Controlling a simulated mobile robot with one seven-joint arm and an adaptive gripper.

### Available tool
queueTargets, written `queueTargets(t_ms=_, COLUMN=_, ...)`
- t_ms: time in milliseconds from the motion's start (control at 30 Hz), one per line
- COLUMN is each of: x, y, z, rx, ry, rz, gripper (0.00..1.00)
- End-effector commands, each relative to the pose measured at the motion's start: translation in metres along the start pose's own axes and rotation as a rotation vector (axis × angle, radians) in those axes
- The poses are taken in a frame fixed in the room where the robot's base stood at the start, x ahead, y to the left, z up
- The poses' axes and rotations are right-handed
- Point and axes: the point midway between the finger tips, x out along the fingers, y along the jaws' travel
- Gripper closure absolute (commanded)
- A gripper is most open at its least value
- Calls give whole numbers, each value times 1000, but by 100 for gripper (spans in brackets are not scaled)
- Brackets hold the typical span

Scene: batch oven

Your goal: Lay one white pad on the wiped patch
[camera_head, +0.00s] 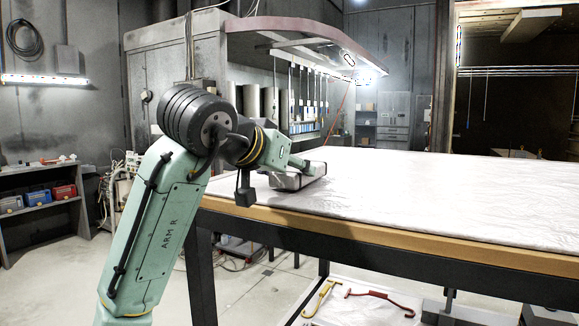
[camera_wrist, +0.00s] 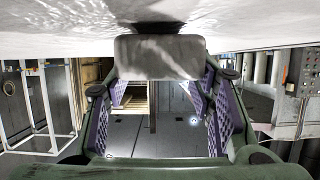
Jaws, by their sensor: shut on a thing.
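My gripper (camera_head: 294,162) is low over the left end of the table, shut on a pale grey block (camera_head: 306,178). I cannot tell whether this block is the white pad. In the wrist view, where the table shows along the top, the block (camera_wrist: 159,60) sits between the purple-lined fingers of my gripper (camera_wrist: 160,86). It is right at the white table covering (camera_head: 430,198); I cannot tell if it touches. A dark glossy area (camera_wrist: 152,26) shows on the covering beside the block. I cannot make out a wiped patch in the head view.
The table has a wooden edge (camera_head: 395,238), and its covering is clear to the right. A lower shelf holds a yellow hook (camera_head: 319,299) and a red rod (camera_head: 384,296). A curved hood (camera_head: 300,34) hangs behind the table. A small shelf with coloured boxes (camera_head: 38,200) stands left.

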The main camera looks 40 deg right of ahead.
Motion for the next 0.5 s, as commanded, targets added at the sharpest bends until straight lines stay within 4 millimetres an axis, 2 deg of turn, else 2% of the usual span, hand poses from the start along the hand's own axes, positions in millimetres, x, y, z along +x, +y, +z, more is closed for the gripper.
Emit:
queueTargets(t_ms=433, x=3, y=0, z=7, rx=0, ry=0, rz=0, gripper=65)
queueTargets(t_ms=467, x=3, y=0, z=7, rx=0, ry=0, rz=0, gripper=50)
queueTargets(t_ms=500, x=2, y=0, z=6, rx=0, ry=0, rz=0, gripper=48)
